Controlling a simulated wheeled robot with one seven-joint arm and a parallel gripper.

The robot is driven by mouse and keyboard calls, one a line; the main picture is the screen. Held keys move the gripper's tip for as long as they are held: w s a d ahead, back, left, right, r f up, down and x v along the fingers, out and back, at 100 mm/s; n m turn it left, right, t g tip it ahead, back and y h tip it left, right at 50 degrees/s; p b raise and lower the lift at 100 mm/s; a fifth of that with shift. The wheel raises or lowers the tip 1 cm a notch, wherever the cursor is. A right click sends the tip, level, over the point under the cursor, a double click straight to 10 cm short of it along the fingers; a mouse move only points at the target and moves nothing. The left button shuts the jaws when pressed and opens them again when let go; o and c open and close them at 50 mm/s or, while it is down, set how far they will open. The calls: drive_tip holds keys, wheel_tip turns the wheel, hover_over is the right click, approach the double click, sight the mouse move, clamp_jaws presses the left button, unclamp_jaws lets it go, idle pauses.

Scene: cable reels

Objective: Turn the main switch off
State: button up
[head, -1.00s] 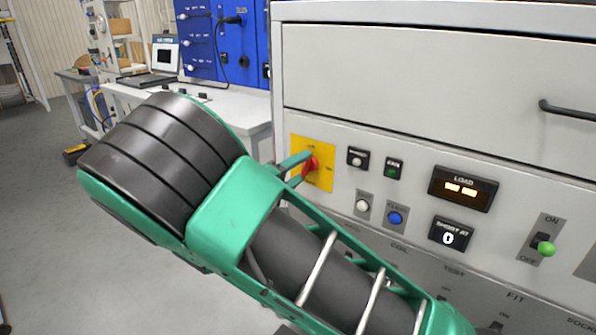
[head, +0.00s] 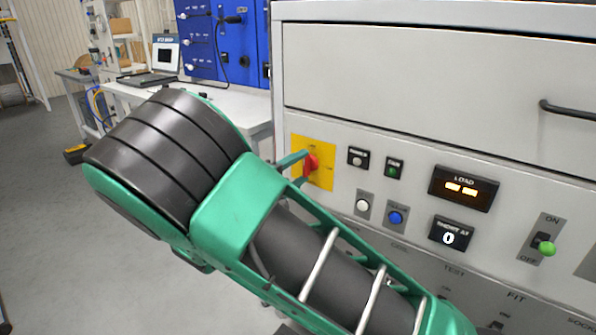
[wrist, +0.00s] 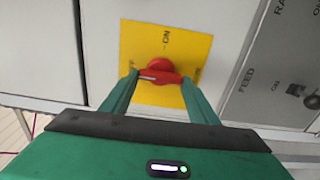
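The main switch is a red rotary knob (head: 311,165) on a yellow plate (head: 325,178) at the left of the grey panel. In the wrist view the red knob (wrist: 160,72) sits in the middle of the yellow plate (wrist: 191,50), which bears an ON mark. Its grip bar lies nearly level across that picture. My gripper (head: 297,170) is at the switch, its green fingers one on each side of the knob. The fingers look apart, with the tips close to the bar's ends; I cannot tell whether they touch it.
The panel also carries a white button (head: 362,205), a blue button (head: 396,217), a lit LOAD display (head: 463,188) and a green-tipped toggle (head: 544,247). A drawer front with a dark handle (head: 568,110) is above. A white bench (head: 235,118) stands behind my arm; open floor is at left.

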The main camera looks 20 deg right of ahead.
drive_tip(key=o, duration=0.4)
drive_tip(key=shift+w+a+f, duration=0.1)
drive_tip(key=shift+a+f, duration=0.1)
drive_tip(key=shift+d+r, duration=0.1)
drive_tip(key=v, duration=1.1)
